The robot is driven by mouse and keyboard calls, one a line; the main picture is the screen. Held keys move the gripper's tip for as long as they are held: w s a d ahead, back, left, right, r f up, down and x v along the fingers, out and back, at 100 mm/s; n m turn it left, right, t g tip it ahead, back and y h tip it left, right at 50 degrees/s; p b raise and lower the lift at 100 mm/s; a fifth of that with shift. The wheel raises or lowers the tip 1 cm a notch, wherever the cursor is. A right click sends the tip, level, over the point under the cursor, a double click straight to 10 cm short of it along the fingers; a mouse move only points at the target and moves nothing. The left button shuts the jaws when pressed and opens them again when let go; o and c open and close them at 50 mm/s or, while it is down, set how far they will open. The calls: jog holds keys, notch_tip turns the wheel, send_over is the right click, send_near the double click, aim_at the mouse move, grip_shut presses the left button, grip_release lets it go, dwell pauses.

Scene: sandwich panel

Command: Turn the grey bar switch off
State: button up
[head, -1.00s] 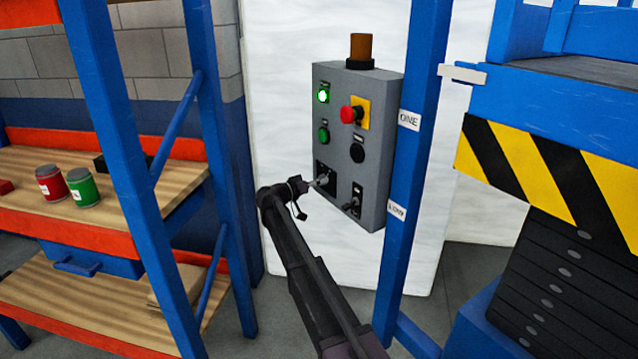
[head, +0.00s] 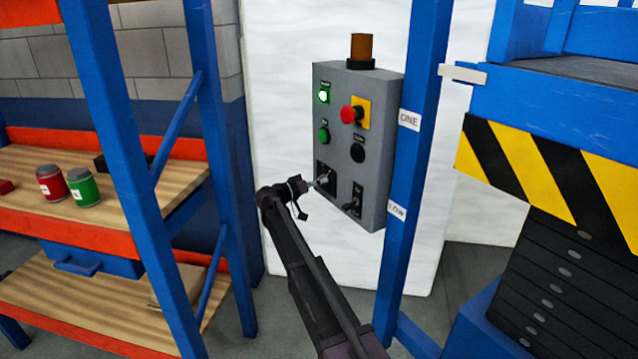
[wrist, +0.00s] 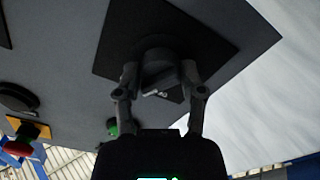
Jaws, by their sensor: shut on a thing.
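The grey control panel (head: 338,130) hangs on the white wall. The grey bar switch (wrist: 158,68) sits on a black square plate (wrist: 205,35) at the panel's lower left, and that plate also shows in the head view (head: 325,168). My gripper (head: 320,181) reaches it from the front left. In the wrist view, the two fingers of my gripper (wrist: 160,82) lie on either side of the switch and are shut on it. The switch is dark and partly hidden by the fingers, so its exact angle is hard to tell.
Another switch (head: 354,205) sits just right on the panel. Above are a lit green lamp (head: 323,96), a green button (head: 324,135), a red button (head: 347,115) and a black knob (head: 357,153). A blue post (head: 408,150) stands close on the right; shelving (head: 125,150) is left.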

jog(key=n, duration=0.5)
jog(key=shift+r+n, duration=0.1)
jog(key=shift+n, duration=0.2)
jog(key=n, duration=0.5)
jog(key=shift+n, duration=0.4)
jog(key=o, duration=1.1)
jog(key=shift+o, duration=0.2)
